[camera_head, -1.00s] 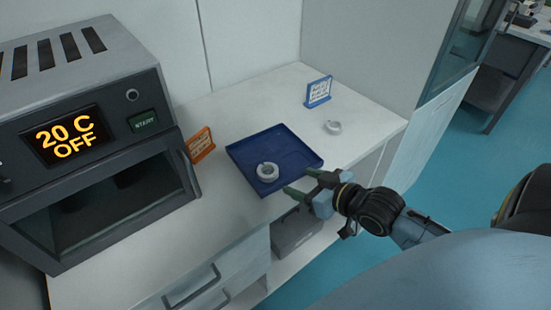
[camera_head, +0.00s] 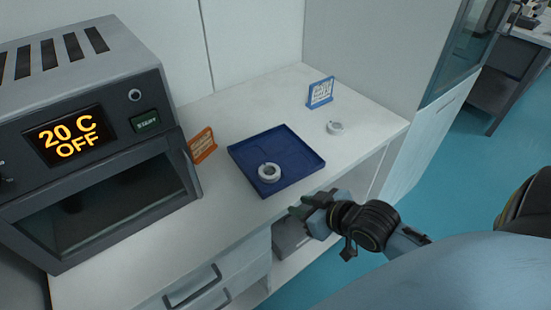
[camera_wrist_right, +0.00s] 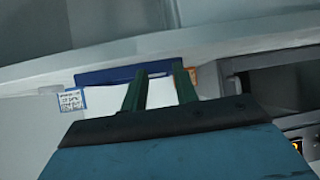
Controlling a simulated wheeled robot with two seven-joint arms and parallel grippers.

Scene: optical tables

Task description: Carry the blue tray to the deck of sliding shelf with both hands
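The blue tray (camera_head: 292,144) lies flat on the white counter in the head view, with a white ring-shaped part (camera_head: 269,172) in its near-left corner. The tray's blue edge (camera_wrist_right: 105,76) also shows in the right wrist view, beyond the fingers. My right gripper (camera_head: 301,206) is just off the tray's near right side, apart from it and near the counter's front edge. Its two green fingers (camera_wrist_right: 160,91) are spread with nothing between them. My left gripper is out of view. I cannot identify the sliding shelf's deck in these frames.
An oven (camera_head: 90,140) reading "20 C OFF" stands left on the counter (camera_head: 225,215). An orange sign (camera_head: 202,146) stands left of the tray. A blue sign (camera_head: 320,92) and another white ring (camera_head: 334,128) are to its right. A grey box (camera_head: 290,236) sits beneath the counter.

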